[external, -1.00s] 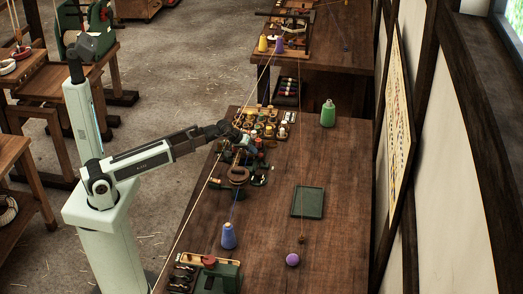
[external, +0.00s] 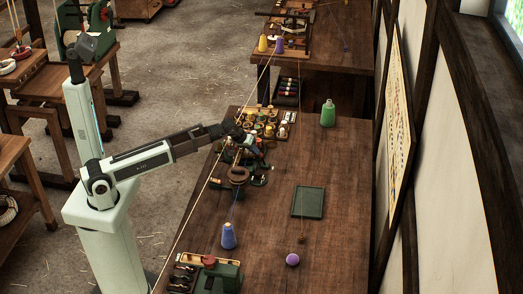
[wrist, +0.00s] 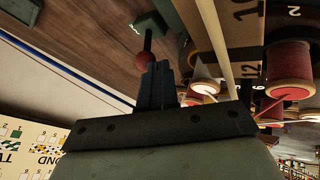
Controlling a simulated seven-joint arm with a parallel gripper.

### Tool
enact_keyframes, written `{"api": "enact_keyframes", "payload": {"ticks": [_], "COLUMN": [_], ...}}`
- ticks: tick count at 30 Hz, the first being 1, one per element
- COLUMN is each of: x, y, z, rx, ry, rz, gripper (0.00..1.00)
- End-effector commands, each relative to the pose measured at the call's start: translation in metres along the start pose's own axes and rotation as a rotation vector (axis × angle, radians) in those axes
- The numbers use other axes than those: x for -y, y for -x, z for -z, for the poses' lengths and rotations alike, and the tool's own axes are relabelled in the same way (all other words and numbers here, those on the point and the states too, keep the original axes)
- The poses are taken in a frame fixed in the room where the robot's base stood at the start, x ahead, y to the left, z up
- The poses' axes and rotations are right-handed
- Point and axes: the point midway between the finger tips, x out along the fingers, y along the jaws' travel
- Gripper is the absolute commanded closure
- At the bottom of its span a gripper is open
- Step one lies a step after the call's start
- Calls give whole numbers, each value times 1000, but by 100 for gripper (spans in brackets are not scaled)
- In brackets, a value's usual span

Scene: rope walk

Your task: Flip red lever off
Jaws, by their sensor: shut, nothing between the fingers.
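A red ball knob (wrist: 143,62) on a thin dark rod shows in the wrist view, right by my fingertips. It appears to be the red lever; whether the fingers touch it I cannot tell. My gripper (wrist: 155,80) is shut with nothing held, its dark fingers together just beside the knob. In the external view my gripper (external: 244,147) is at the bench's left side, among the small machine parts, and the lever is too small and covered to make out there.
A rack of spools (external: 268,124) stands just beyond my gripper; red-wound spools (wrist: 290,62) are on the right in the wrist view. A round wooden piece (external: 237,175) sits nearer. A rope runs along the bench's left edge. The bench right of centre is mostly clear around a green tray (external: 308,202).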

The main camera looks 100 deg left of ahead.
Motion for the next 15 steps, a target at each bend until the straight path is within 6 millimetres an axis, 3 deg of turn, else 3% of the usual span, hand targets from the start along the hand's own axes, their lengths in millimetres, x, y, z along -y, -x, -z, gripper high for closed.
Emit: {"api": "enact_keyframes", "payload": {"ticks": [15], "x": [-16], "y": [-2], "z": [8], "rx": [51], "ry": [-41], "rz": [117], "gripper": [100]}}
